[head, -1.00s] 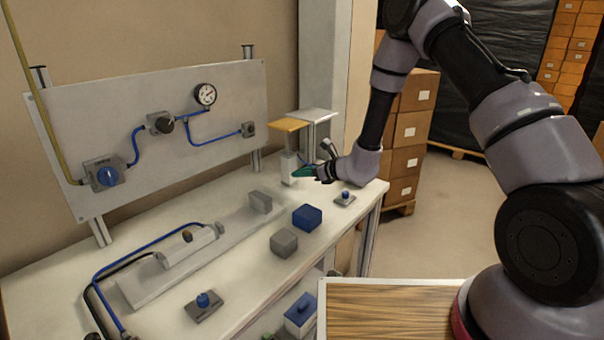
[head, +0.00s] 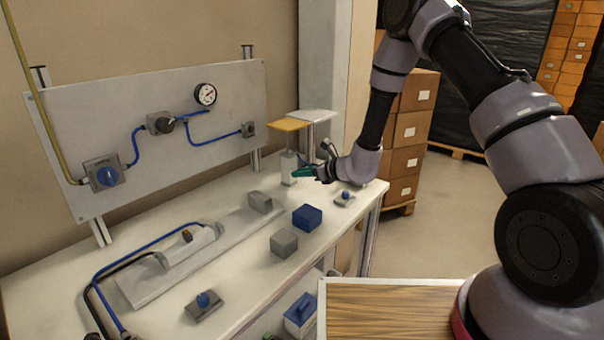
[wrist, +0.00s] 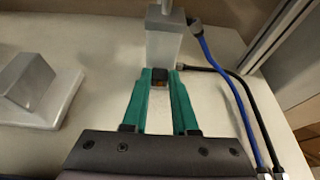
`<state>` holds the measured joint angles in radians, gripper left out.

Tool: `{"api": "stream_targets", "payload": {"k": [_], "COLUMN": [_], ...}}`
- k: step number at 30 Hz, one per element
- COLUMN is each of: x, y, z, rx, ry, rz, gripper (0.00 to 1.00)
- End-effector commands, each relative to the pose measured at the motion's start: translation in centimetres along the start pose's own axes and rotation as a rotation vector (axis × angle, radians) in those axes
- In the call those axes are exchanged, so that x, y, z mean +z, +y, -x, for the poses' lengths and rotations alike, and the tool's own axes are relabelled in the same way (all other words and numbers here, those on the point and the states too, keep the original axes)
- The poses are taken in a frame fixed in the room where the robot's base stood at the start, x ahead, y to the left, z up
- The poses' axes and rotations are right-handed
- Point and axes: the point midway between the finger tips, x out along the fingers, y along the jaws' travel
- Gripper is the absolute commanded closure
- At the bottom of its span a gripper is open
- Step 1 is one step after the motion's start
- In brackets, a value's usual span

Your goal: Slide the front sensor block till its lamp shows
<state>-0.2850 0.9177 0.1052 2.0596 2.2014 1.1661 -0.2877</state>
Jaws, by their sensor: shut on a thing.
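A small dark block (wrist: 159,77), which looks like the sensor block, sits against the near face of a pale upright cylinder body (wrist: 164,46). My gripper (wrist: 160,82) has its green fingertips shut on this block, one on each side. A dull orange-brown patch shows on the block; I cannot tell whether it is a lit lamp. In the head view my gripper (head: 306,173) reaches in from the right at the cylinder body (head: 288,169), which stands upright under an orange plate (head: 288,124). The block is too small to make out there.
Blue and black hoses (wrist: 215,65) run right of the cylinder. A grey sloped block (wrist: 30,82) is at the left. On the bench are a blue cube (head: 307,217), a grey cube (head: 284,243) and a lying cylinder (head: 190,248). A panel with gauge (head: 205,94) stands behind.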

Motion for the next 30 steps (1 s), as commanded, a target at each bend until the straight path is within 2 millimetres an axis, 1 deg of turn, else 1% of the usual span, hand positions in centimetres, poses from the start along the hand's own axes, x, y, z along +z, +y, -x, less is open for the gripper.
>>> {"api": "stream_targets", "payload": {"k": [10, 11, 16, 19, 22, 29, 30], "x": [0.1, 0.3, 2.9, 4.0, 4.3, 4.3, 4.3], "y": [0.0, 0.0, 0.0, 0.0, 0.0, 0.0, 0.0], "z": [0.1, 0.1, 1.1, 1.6, 1.8, 1.8, 1.8], "rx": [0.0, 0.0, 0.0, 0.0, 0.0, 0.0, 0.0], "ry": [0.001, 0.001, -0.002, -0.002, 0.0, 0.0, 0.0], "rz": [0.0, 0.001, 0.004, 0.001, 0.0, 0.0, 0.0], "gripper": [1.0, 1.0, 1.0, 1.0, 1.0, 1.0, 0.66]}}
